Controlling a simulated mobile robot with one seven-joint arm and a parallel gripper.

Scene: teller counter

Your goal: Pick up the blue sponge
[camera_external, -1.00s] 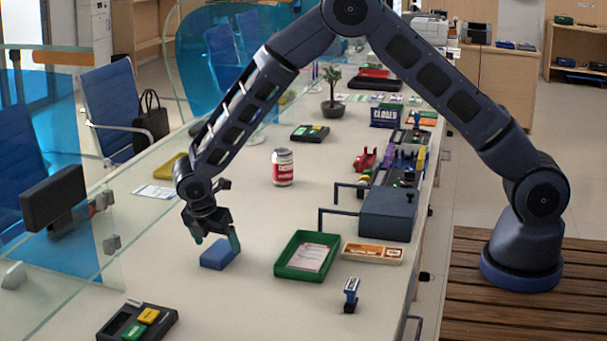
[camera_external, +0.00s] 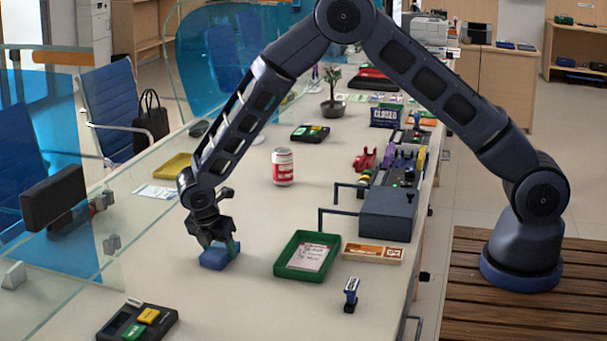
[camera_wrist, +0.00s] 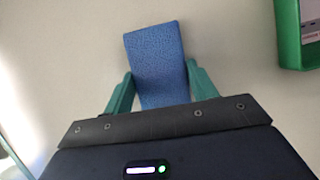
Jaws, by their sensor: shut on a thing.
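The blue sponge (camera_external: 214,260) is on the pale counter at the front left in the external view. In the wrist view the sponge (camera_wrist: 156,62) stretches away from between the two green fingers. My gripper (camera_external: 220,246) is low over the counter and shut on the sponge, with a finger at each side. In the wrist view my gripper (camera_wrist: 153,90) hides the near end of the sponge. I cannot tell whether the sponge touches the counter or is slightly off it.
A green tray (camera_external: 283,268) with a paper stands right of the sponge. It also shows in the wrist view (camera_wrist: 288,35). A red-and-white can (camera_external: 283,167) stands behind. A black tray (camera_external: 165,330) is in front, and a glass screen (camera_external: 120,200) is at left.

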